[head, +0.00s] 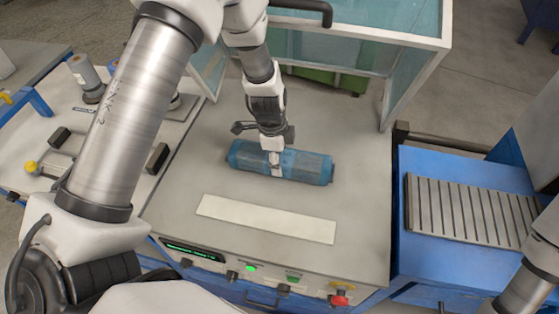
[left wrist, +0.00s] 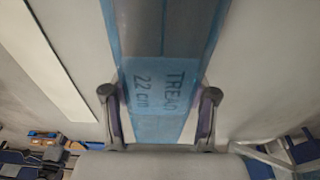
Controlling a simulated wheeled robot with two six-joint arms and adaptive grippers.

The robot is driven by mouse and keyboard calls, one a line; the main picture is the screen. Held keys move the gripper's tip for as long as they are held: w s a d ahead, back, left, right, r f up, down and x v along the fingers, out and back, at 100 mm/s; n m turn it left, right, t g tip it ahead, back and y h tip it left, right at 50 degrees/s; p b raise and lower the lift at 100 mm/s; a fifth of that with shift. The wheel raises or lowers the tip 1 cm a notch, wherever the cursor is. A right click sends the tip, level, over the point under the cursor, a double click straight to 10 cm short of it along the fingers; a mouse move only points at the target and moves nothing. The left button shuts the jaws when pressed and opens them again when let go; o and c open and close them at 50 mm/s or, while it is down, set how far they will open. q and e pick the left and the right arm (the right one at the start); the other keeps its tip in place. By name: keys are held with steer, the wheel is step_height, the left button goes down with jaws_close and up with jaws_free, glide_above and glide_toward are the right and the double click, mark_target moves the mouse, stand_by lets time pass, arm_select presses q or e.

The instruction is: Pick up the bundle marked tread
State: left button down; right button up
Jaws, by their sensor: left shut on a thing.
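The bundle marked tread (head: 305,167) is a long blue wrapped roll lying on the grey machine top in the head view. In the left wrist view the bundle (left wrist: 165,50) carries the print "TREAD 22 cm". My left gripper (head: 275,160) comes down on the bundle's middle, and in the left wrist view its two fingers (left wrist: 160,100) are shut on the bundle's sides. From these views I cannot tell whether the bundle touches the surface. My right gripper is out of view; only part of my right arm shows at the lower right.
A pale flat strip (head: 266,218) lies in front of the bundle. A glass-panelled guard frame (head: 418,75) stands behind. A blue table with a ribbed grey plate (head: 470,208) is at the right. A red knob (head: 340,300) sits on the machine's front edge.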

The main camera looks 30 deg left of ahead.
mark_target(281, 155)
arm_select(q)
steer(key=shift+w+r+b, duration=0.25)
steer(key=shift+r+b, duration=0.05)
steer(key=shift+r, duration=0.15)
step_height(281, 155, up, 2)
steer(key=shift+r+b, duration=0.15)
steer(key=shift+b, duration=0.3)
steer(key=s+b, duration=0.1)
steer(key=s, duration=0.1)
steer(key=s+d+b, duration=0.1)
steer(key=s+b, duration=0.1)
steer(key=s, duration=0.1)
steer(key=s+d+f+b, duration=0.1)
steer(key=s+b, duration=0.1)
steer(key=s, duration=0.1)
steer(key=s+b, duration=0.3)
steer(key=s+d+b, duration=0.1)
steer(key=s+b, duration=0.2)
steer(key=s+d+b, duration=0.1)
steer(key=s+b, duration=0.1)
steer(key=shift+s+d+r+b, duration=0.25)
steer(key=shift+s+b, duration=0.15)
steer(key=shift+s+r+b, duration=0.15)
steer(key=shift+s+b, duration=0.2)
steer(key=shift+b, duration=0.05)
steer(key=shift+s+r, duration=0.15)
